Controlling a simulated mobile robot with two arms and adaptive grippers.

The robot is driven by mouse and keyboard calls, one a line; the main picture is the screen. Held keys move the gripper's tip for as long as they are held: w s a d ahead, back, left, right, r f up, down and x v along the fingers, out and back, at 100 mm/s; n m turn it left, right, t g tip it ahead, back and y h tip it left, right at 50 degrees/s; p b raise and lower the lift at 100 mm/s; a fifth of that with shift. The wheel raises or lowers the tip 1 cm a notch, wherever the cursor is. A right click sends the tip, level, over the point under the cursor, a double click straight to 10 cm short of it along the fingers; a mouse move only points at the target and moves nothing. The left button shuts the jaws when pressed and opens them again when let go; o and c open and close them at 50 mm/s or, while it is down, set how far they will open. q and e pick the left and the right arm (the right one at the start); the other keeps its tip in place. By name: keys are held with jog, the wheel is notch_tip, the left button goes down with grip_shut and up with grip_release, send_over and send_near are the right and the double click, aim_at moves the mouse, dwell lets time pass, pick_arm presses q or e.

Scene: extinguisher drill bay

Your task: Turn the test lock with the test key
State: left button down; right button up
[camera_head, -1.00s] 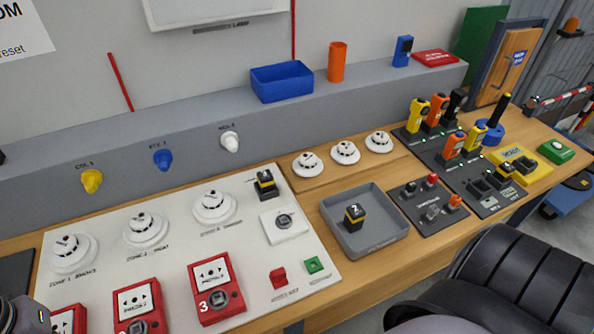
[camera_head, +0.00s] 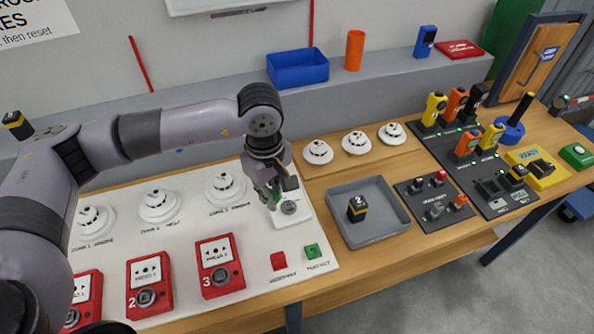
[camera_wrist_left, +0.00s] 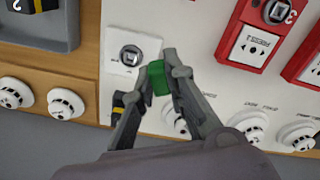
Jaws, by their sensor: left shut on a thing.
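The test lock is a round grey keyway on a white square plate (camera_head: 290,209), on the white panel's right part. It also shows in the left wrist view (camera_wrist_left: 130,57). My left gripper (camera_head: 272,194) reaches down just beside and above the lock. In the wrist view my left gripper (camera_wrist_left: 160,70) is shut on a small green piece, which I take for the test key (camera_wrist_left: 157,79). The key appears apart from the keyway, slightly to one side; its lower end is hidden. My right gripper is not in view.
A black and yellow block (camera_wrist_left: 118,106) stands close to the lock, beside a finger. Red call points (camera_head: 219,266) and white detectors (camera_head: 225,187) sit on the panel. A grey tray (camera_head: 391,232) holding a block lies to the right.

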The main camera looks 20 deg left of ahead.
pick_arm(q)
jog(key=shift+w+d+f+n+p, duration=0.35)
jog(key=shift+w+f+n, duration=0.45)
jog(key=shift+n, duration=1.3)
jog(key=shift+w+d+f+n+p, duration=0.25)
jog(key=shift+w+f+n, duration=0.25)
jog(key=shift+w+n, duration=1.15)
jog(key=shift+w+d+f+n+p, duration=0.25)
jog(key=shift+w+f+n+p, duration=0.3)
jog(key=shift+n, duration=2)
jog(key=shift+s+f+b, duration=0.1)
jog(key=shift+f+b, duration=0.8)
jog(key=shift+f, duration=0.95)
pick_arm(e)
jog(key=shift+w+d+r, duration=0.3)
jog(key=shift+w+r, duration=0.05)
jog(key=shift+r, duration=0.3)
pick_arm(q)
jog(key=shift+b, duration=0.35)
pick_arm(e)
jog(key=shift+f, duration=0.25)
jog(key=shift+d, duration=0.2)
pick_arm(q)
jog(key=shift+b, duration=0.6)
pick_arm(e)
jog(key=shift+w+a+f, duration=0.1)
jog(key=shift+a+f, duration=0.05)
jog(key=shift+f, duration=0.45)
